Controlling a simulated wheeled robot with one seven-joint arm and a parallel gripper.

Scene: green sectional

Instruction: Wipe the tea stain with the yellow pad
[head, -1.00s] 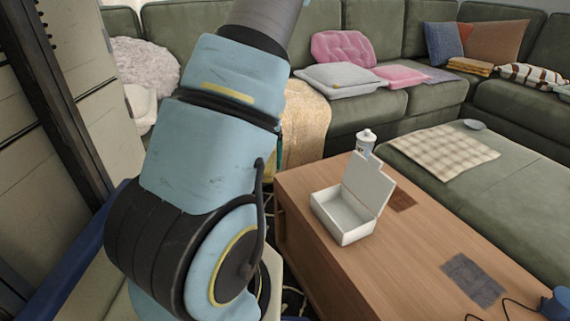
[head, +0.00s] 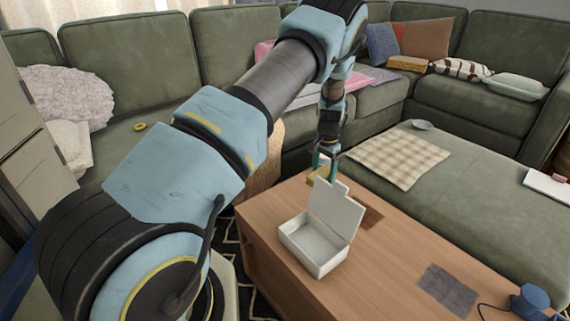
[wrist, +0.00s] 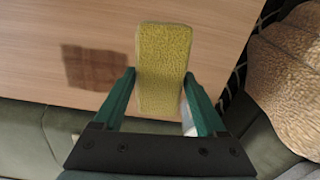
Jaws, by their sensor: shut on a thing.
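The yellow pad (wrist: 163,70) is held between the two green fingers of my gripper (wrist: 160,76). In the head view my gripper (head: 324,163) is beyond the open white box, and a bit of the pad (head: 319,178) shows below it. The brown tea stain (wrist: 95,67) lies on the wooden table, left of the pad in the wrist view and apart from it. In the head view the stain (head: 371,217) is partly hidden by the box's raised lid. The pad appears to be above the table; its exact height is unclear.
The open white box (head: 312,250) stands on the wooden table (head: 375,275) near the stain. A dark grey patch (head: 447,290) and a blue object (head: 530,300) are at the near right. Green sofa seats (head: 440,180) border the table. Bare wood lies around the stain.

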